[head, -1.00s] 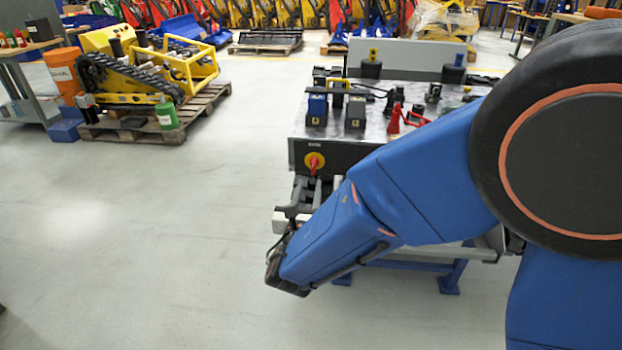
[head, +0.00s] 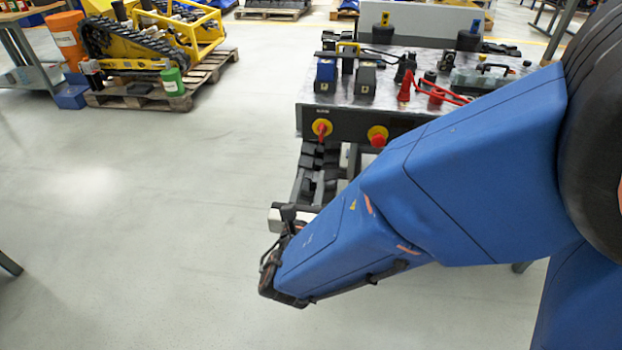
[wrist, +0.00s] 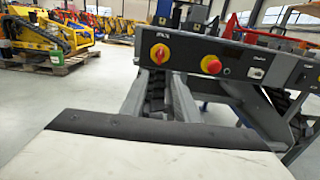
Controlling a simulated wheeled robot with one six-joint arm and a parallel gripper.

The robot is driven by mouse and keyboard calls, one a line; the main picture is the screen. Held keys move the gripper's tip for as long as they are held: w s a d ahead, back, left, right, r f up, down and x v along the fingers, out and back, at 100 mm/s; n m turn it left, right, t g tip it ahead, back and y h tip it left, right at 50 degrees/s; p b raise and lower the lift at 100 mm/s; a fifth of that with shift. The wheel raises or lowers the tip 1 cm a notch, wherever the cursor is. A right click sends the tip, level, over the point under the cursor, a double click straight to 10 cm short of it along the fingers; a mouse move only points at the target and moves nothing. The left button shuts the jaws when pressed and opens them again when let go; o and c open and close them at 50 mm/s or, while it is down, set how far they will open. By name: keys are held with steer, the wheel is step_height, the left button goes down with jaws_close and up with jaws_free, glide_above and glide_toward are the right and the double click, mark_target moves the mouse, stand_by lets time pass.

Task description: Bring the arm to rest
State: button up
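My blue arm reaches from the right edge down to the lower middle of the head view. At its far end is the dark wrist, with my gripper (head: 284,217) partly showing as a pale and dark piece above it. In the wrist view, a pale block with a black edge (wrist: 140,150) fills the bottom, apparently part of my gripper. No fingertips show clearly, so its opening is hidden. Nothing is seen held. The gripper is in front of and below the tracked carrier's control panel (head: 355,125); I cannot tell the exact gap.
The tracked carrier's top (head: 345,98) bears several tools and boxes. Its front has a red-yellow rotary switch (head: 322,128) and a red stop button (head: 378,136). A yellow tracked machine (head: 140,45) stands on a pallet at back left. The floor (head: 130,230) to the left is open.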

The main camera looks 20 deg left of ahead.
steer(key=w+d+r+m+g+h, duration=0.1)
steer(key=w+d+m+h, duration=0.25)
steer(key=d, duration=0.55)
steer(key=w+d+r+m+g+h, duration=0.1)
steer(key=w+d+m+g+h, duration=0.25)
steer(key=d, duration=0.55)
steer(key=w+d+r+m+h, duration=0.1)
steer(key=w+d+m+h, duration=0.1)
steer(key=d+m+h, duration=0.5)
steer(key=s+d+m+g+y, duration=0.1)
steer(key=s+d+m+g, duration=0.2)
steer(key=d, duration=0.7)
steer(key=s+d+m+g+y, duration=0.1)
steer(key=s+d+m+g, duration=0.3)
steer(key=d, duration=0.6)
steer(key=s+d+m+y, duration=0.3)
steer(key=s+m, duration=0.4)
steer(key=m, duration=0.2)
steer(key=s+d+m+g+y, duration=0.1)
steer(key=s+d+m+y, duration=0.1)
steer(key=s+m+y, duration=0.2)
steer(key=s+m, duration=0.3)
steer(key=m, duration=0.1)
steer(key=shift+d+r+m+y, duration=0.3)
steer(key=shift+d+r+m, duration=0.05)
steer(key=shift+d+m, duration=0.05)
